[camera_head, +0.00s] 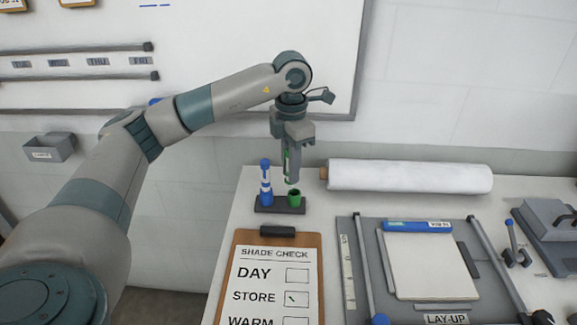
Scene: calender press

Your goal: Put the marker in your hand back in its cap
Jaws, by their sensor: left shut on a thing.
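My left gripper (292,180) points straight down above the dark marker stand (278,206) on the table. It is shut on a green marker (286,164), of which only thin green parts show between and beside the fingers. A green cap (295,197) stands open end up in the right side of the stand, just below the fingertips. Whether the marker's tip touches the cap is hidden by the fingers. A blue marker (265,178) stands upright in the left side of the stand. My right gripper is not in view.
A clipboard (237,290) with a shade check sheet lies in front of the stand. A white roll (410,176) lies to the right at the back. A lay-up board (352,268) fills the right front. The whiteboard (200,80) is behind my arm.

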